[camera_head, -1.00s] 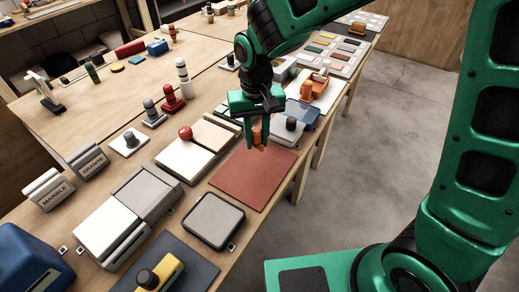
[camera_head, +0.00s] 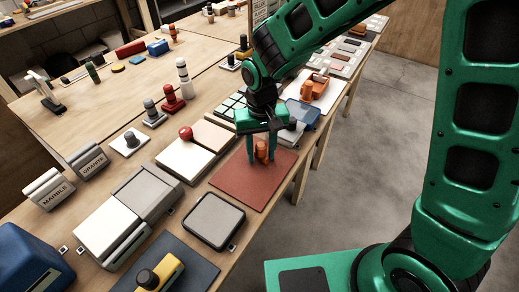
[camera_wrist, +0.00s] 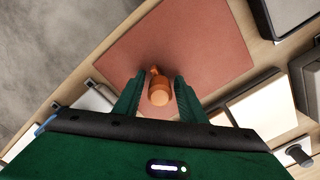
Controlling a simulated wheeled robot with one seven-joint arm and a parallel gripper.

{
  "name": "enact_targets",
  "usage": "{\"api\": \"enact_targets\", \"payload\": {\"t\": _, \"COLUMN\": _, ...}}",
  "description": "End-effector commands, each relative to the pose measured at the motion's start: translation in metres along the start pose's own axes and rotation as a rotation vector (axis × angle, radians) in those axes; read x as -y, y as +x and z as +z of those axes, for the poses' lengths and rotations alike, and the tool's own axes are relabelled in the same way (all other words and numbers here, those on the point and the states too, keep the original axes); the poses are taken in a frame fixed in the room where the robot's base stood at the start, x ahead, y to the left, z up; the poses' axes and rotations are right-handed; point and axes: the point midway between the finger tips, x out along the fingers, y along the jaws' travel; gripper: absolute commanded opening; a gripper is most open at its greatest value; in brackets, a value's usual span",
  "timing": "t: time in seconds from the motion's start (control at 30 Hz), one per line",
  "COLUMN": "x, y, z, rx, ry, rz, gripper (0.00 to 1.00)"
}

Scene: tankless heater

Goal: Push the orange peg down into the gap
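An orange peg (camera_head: 262,150) with a rounded end is over the far part of the red-brown mat (camera_head: 240,180). My gripper (camera_head: 262,160) straddles it from above, fingers pointing down. In the wrist view the peg (camera_wrist: 158,92) is between the two green fingers, with a narrow space on each side. My gripper is open around the peg and not clamped on it. The peg's base is hard to make out, so I cannot tell whether it stands fully on the mat. I cannot pick out a gap for the peg in these views.
A white-and-wood board with a red knob (camera_head: 186,132) lies left of the mat. A grey square pad (camera_head: 214,221) lies nearer. A blue container (camera_head: 302,113) and an orange holder (camera_head: 314,86) stand behind my gripper. The bench's right edge is close to the mat.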

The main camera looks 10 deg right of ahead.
Motion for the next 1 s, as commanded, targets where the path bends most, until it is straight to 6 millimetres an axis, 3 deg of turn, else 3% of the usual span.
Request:
{"api": "enact_targets", "payload": {"t": 0.4, "x": 0.000, "y": 0.000, "z": 0.000, "rx": -0.001, "ry": 0.000, "rz": 0.000, "gripper": 0.42}}
{"api": "enact_targets", "payload": {"t": 1.0, "x": 0.000, "y": -0.097, "z": -0.005, "rx": -0.002, "ry": 0.001, "rz": -0.001, "gripper": 0.42}}
